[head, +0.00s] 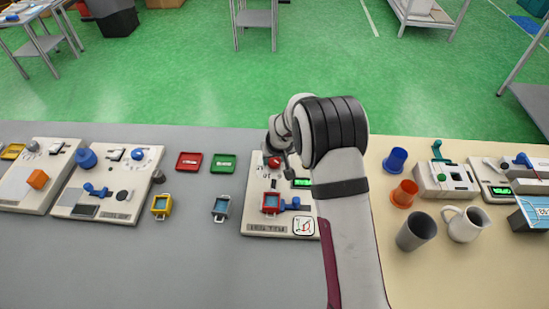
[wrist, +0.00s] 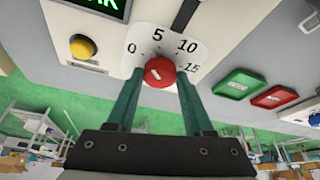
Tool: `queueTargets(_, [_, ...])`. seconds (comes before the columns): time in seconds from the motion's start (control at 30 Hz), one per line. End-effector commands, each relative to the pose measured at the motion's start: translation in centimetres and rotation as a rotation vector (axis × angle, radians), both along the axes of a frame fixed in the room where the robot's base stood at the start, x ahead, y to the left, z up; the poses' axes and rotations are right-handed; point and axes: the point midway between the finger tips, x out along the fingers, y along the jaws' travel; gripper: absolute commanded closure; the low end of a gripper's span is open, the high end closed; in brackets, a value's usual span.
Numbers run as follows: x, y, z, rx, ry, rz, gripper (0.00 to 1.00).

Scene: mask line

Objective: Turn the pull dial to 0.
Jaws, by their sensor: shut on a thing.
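The pull dial (wrist: 160,70) is a round red knob with a short white mark on its face. It sits below a white scale plate (wrist: 163,42) reading 0, 5, 10 and 15. I cannot tell for sure which number the mark points to. My gripper (wrist: 159,80) has its two dark green fingers on either side of the dial and is shut on it. In the head view the red dial (head: 274,162) shows at the upper left of the middle panel (head: 256,226), with my arm over the panel's right part.
A yellow button (wrist: 83,47) and a green display sit near the dial. A green tray (head: 223,164) and a red tray (head: 189,162) lie left of the panel. A red-and-blue holder (head: 271,203) is on its front. Blue and orange cups stand right of my arm.

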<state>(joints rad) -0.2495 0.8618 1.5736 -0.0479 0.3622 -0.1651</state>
Motion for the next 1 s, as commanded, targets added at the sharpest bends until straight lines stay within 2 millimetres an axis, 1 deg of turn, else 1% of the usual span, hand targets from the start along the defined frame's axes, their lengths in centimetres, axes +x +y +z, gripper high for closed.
queueTargets(0.4, [0.07,-0.26,-0.01,0.003,0.003,0.305,1.0])
queueTargets(0.6, [0.13,-0.29,0.01,0.002,0.002,0.419,1.0])
queueTargets(0.8, [0.13,-0.35,0.0,0.002,0.003,0.487,1.0])
queueTargets(1.0, [0.14,-0.36,-0.01,0.001,0.002,0.514,1.0])
